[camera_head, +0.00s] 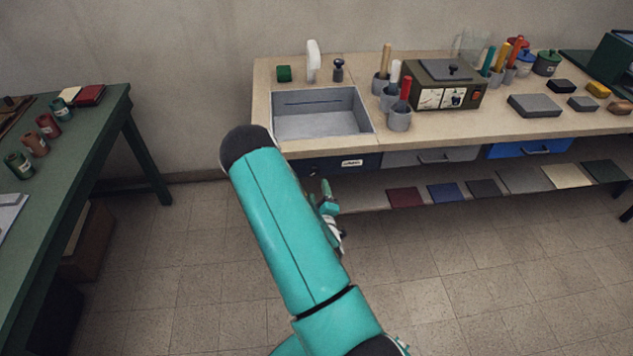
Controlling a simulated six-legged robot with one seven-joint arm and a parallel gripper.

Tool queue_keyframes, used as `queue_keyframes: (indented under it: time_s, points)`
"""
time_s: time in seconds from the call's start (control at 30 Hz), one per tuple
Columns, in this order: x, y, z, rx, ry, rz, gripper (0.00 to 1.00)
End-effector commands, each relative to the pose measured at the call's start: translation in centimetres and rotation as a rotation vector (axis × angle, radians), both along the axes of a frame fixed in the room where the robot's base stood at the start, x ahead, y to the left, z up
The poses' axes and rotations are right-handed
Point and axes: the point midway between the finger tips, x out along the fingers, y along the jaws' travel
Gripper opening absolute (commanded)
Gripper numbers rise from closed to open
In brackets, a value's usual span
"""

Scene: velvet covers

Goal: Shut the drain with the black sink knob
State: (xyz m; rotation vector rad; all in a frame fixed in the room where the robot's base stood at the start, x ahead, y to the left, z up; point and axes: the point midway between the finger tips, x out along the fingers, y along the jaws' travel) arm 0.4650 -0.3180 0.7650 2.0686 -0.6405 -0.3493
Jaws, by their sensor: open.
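The grey sink (322,122) is set into the left end of the beige counter. A small dark knob (338,70) stands upright on the counter behind the sink, right of the white faucet (313,62). I cannot make out the drain in the sink. My teal arm rises in front of the counter, its dark elbow near the sink's lower left. My gripper (327,192) shows partly beyond the arm, low in front of the counter and well apart from the knob. It is open, and the rest of it is hidden by the arm.
Grey cups (399,118) with tools and an olive box (445,86) stand right of the sink. A shelf with flat coloured pieces (405,197) runs below. A green table (70,150) is at left, with open floor between.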

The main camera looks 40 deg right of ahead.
Motion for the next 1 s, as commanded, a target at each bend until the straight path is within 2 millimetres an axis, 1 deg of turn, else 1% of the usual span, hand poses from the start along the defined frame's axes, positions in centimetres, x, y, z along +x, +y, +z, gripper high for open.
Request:
queue_keyframes:
  time_s: [0.03, 0.1, 0.2, 0.33, 0.5, 1.0]
  points:
    - [-1.0, 0.7, -0.1, 0.002, 0.005, 0.0, 0.57]
    - [-2.2, 1.5, -0.1, 0.001, 0.005, 0.0, 0.57]
    - [-3.6, 2.5, -0.1, 0.0, 0.004, 0.0, 0.57]
    - [-4.7, 3.2, -0.1, 0.002, 0.003, 0.001, 0.57]
    - [-5.1, 3.5, 0.0, 0.0, 0.001, 0.001, 0.57]
    - [-4.9, 3.4, 0.0, 0.004, 0.0, -0.001, 0.57]
